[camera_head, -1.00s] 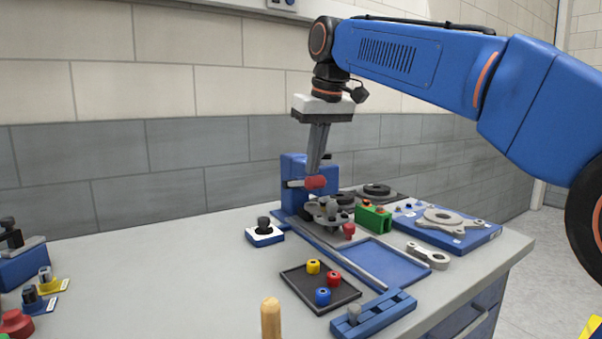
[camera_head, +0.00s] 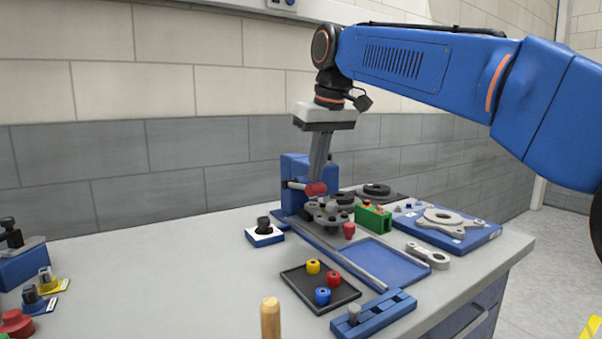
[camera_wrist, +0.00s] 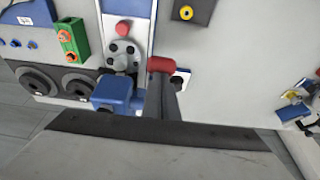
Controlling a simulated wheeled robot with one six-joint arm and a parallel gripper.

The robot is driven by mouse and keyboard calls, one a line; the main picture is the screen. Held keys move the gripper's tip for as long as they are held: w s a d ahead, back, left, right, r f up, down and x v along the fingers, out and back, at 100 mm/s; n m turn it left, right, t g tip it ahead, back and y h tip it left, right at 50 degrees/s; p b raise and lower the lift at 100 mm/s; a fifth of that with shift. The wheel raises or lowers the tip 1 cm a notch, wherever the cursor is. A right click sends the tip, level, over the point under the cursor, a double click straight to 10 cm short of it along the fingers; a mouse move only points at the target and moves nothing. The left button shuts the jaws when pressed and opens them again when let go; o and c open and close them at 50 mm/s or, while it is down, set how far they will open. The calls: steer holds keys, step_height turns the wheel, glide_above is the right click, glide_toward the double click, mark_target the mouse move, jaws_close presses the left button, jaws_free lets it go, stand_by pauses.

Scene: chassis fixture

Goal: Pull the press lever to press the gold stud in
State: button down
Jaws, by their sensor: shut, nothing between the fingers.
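The blue press (camera_head: 293,170) stands at the back of the bench. Its lever sticks out to the right and ends in a red knob (camera_head: 316,189). My gripper (camera_head: 318,180) is shut with nothing between its fingers and points down onto the knob from above. In the wrist view the red knob (camera_wrist: 160,64) shows at the tips of my fingers (camera_wrist: 163,80), which seem to touch it. The grey part (camera_head: 327,212) sits on the press base under the lever. I cannot make out the gold stud.
A green block (camera_head: 373,220) and a blue tray with a grey plate (camera_head: 445,218) lie to the right. A dark tray (camera_head: 294,279) holds yellow, red and blue pieces in front. A white-topped block with a black knob (camera_head: 264,233) stands left of the press.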

mark_target(316, 184)
steer(key=shift+f, duration=1.05)
steer(key=shift+s+f, duration=0.1)
steer(key=shift+f, duration=0.8)
stand_by(0.4)
steer(key=shift+f, duration=0.4)
